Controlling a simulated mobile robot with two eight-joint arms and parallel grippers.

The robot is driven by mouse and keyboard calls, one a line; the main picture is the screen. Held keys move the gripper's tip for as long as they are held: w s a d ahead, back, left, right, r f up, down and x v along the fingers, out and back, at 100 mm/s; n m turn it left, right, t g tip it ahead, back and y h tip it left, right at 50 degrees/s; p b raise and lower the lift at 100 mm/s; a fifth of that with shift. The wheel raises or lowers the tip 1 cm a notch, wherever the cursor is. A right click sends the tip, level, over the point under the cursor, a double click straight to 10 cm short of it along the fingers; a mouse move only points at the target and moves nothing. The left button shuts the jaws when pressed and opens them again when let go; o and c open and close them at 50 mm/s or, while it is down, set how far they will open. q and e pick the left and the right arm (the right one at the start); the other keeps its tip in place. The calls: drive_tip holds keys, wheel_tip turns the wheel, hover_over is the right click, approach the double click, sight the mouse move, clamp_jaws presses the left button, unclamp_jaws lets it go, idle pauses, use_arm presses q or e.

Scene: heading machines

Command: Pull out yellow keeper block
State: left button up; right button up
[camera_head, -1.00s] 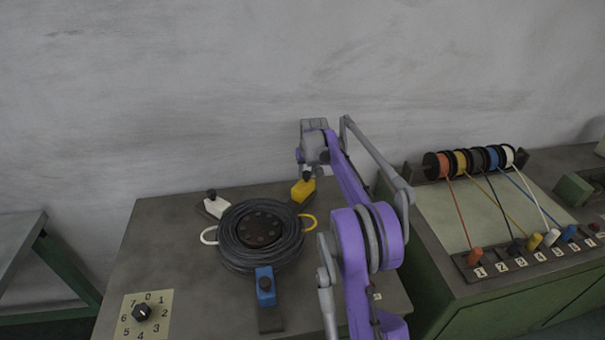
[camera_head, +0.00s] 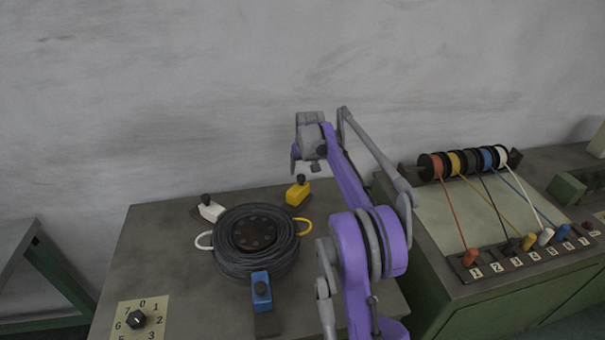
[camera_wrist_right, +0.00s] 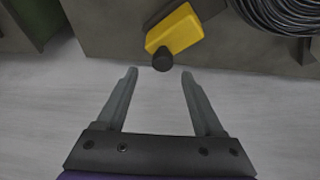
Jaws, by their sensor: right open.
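The yellow keeper block (camera_head: 297,194) sits on the bench at the far right side of the black cable coil (camera_head: 256,262), its dark knob on top. A yellow loop (camera_head: 305,227) shows at the coil's right edge. My right gripper (camera_head: 307,166) is just above and behind the block. In the right wrist view the gripper (camera_wrist_right: 160,75) is open and empty; the yellow block (camera_wrist_right: 175,32) lies just beyond the fingertips, its dark knob (camera_wrist_right: 163,60) roughly centred between them, apart from both. My left gripper does not show.
A white block (camera_head: 210,210) and a blue block (camera_head: 261,292) also stand around the coil. A numbered dial (camera_head: 137,319) is at the bench's front left. At right stands a console (camera_head: 500,270) with coloured spools and wires. The wall is close behind the bench.

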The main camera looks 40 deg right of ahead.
drive_tip(key=v, duration=0.7)
idle(0.3)
